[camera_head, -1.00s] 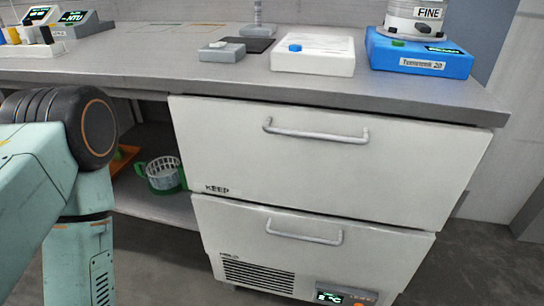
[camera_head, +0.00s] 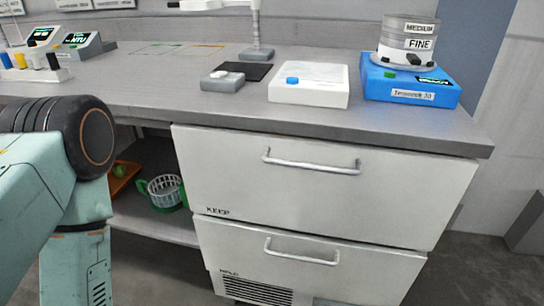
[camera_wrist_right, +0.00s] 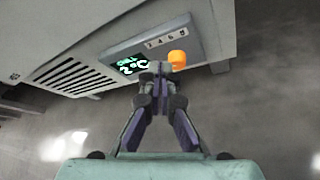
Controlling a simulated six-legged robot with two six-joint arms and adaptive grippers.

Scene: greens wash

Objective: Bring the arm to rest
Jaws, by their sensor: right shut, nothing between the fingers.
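My right gripper (camera_wrist_right: 158,80) shows in the right wrist view with its fingertips together and nothing between them. It is in front of the lower part of the white drawer unit, close to the small display panel (camera_wrist_right: 133,65) that reads 2 °C. From this view I cannot tell whether the fingertips touch the unit. In the head view one of my arms fills the left edge, with a dark round joint and pale green links; no gripper shows there. The white drawer unit (camera_head: 320,190) has both drawers shut.
The grey counter (camera_head: 150,85) holds a white box with a blue button (camera_head: 310,85), a blue sieve shaker (camera_head: 410,85) and a dark pad (camera_head: 245,72). On the shelf left of the drawers are a basket (camera_head: 165,190) and an orange tray (camera_head: 122,178). Open floor lies at the right.

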